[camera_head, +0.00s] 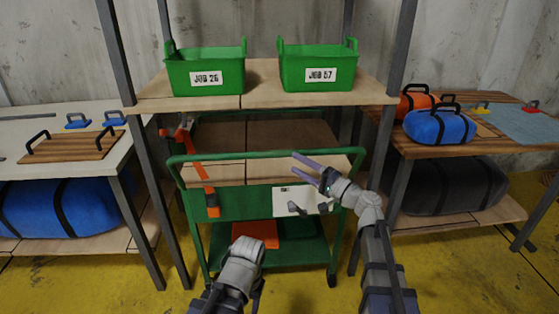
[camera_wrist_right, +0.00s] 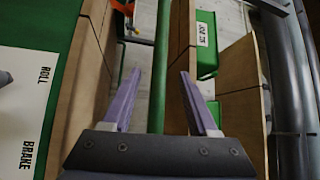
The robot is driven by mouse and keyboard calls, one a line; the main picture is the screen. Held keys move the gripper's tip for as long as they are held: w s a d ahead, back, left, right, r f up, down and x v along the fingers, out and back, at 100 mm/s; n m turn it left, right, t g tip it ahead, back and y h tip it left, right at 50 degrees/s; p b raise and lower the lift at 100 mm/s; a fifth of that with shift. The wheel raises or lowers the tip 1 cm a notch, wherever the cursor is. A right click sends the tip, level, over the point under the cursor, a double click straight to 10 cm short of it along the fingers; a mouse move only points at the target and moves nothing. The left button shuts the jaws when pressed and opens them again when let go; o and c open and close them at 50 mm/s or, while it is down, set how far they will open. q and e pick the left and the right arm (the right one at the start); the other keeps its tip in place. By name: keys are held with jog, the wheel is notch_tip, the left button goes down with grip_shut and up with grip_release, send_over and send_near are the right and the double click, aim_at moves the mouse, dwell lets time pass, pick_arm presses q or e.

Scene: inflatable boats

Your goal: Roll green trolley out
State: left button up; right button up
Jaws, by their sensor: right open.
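The green trolley (camera_head: 245,205) stands in the middle, in front of and partly under the wooden rack. Its green push bar (camera_head: 230,154) runs across the top. My right gripper (camera_head: 297,165) is open at the right part of this bar. In the right wrist view the bar (camera_wrist_right: 161,75) passes between the two purple fingers (camera_wrist_right: 157,80), which are apart. A white plate (camera_head: 288,203) with a grey lever is on the trolley's front; in the wrist view the plate (camera_wrist_right: 25,110) reads ROLL and BRAKE.
An orange strap (camera_head: 203,172) hangs at the trolley's left. An orange item (camera_head: 257,234) lies on its lower shelf. Rack posts (camera_head: 156,200) stand close on both sides. Green bins (camera_head: 205,72) sit above. Side tables hold blue bags (camera_head: 60,207). The yellow floor in front looks clear.

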aim_at(279, 155)
jog(key=p+x, duration=0.1)
jog(key=x, duration=0.6)
jog(key=shift+w+a, duration=0.2)
jog(key=shift+a, duration=0.15)
jog(key=shift+c, duration=0.3)
grip_shut()
dwell(0.8)
